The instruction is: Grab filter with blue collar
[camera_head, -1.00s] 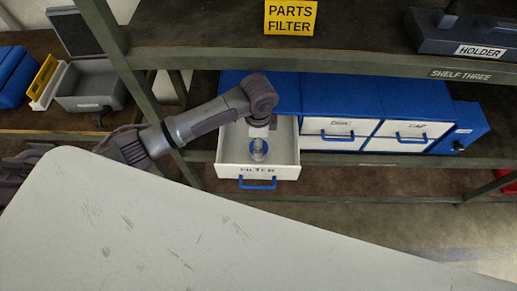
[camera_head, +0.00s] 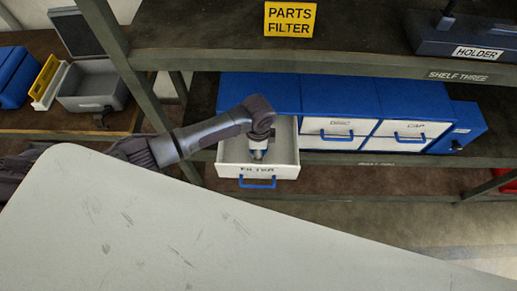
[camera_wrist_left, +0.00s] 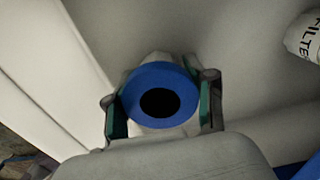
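The filter with the blue collar (camera_wrist_left: 138,82) stands in the open drawer, its round dark opening facing my left wrist camera. My left gripper (camera_wrist_left: 160,112) has a green-padded finger on either side of it. The pads sit close against the collar's edges, but I cannot tell whether they press on it. In the head view, my left gripper (camera_head: 258,153) points down into the open drawer (camera_head: 228,157), labelled FILTER; the arm and gripper mostly hide the filter there. My right gripper is not in view.
A white rounded piece with FILTE lettering (camera_wrist_left: 304,38) lies at the wrist view's upper right. Shut drawers (camera_head: 337,127) stand right of the open one. A shelf edge (camera_head: 370,63) runs above. A pale tabletop (camera_head: 120,220) fills the foreground.

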